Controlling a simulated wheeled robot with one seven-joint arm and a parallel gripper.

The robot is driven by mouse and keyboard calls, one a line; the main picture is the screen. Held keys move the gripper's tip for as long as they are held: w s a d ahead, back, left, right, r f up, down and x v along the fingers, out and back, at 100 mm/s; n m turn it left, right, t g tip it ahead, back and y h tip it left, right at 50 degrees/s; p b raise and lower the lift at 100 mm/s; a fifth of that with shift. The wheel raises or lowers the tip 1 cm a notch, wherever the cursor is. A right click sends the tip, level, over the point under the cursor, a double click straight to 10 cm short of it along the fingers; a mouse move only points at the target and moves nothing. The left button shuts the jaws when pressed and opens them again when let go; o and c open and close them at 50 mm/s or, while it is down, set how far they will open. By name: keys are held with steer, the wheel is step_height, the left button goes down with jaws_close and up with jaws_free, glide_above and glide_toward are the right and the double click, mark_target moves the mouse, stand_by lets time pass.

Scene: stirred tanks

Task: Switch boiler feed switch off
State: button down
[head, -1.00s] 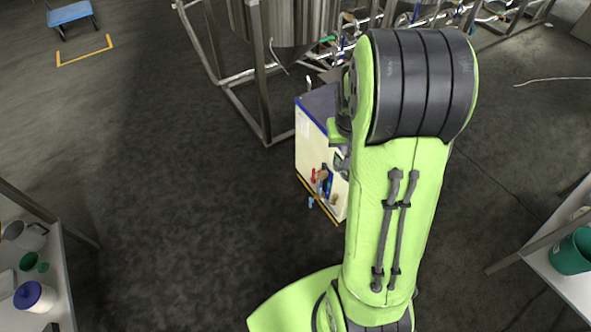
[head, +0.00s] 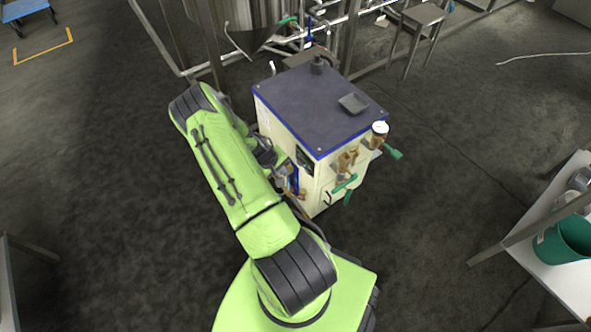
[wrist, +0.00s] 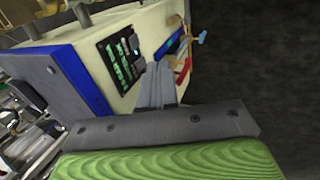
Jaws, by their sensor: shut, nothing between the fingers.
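A cream cabinet with a dark top (head: 318,100) and blue trim stands in the middle of the head view. In the wrist view, its cream face (wrist: 150,28) carries a dark panel (wrist: 116,60) with green markings and small raised parts. I cannot tell for sure which part is the boiler feed switch. My gripper (wrist: 159,68) is shut and empty, its fingertips close in front of the face beside the panel's lower right edge. I cannot tell whether they touch it. In the head view my arm hides most of the gripper and that side of the cabinet.
Green-handled valves (head: 344,184) and a white-lidded jar (head: 379,133) are on the cabinet's right side. A grey tray (head: 353,103) lies on top. Steel pipes and a tank stand behind. A white table with a green bucket (head: 562,240) is at right.

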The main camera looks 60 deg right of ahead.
mark_target(307, 171)
steer(key=s+d+f+b, duration=0.3)
steer(key=d+f+b, duration=0.1)
steer(key=d+f, duration=0.3)
steer(key=shift+s+f+b, duration=0.35)
steer(key=shift+f, duration=0.45)
steer(key=shift+d, duration=0.1)
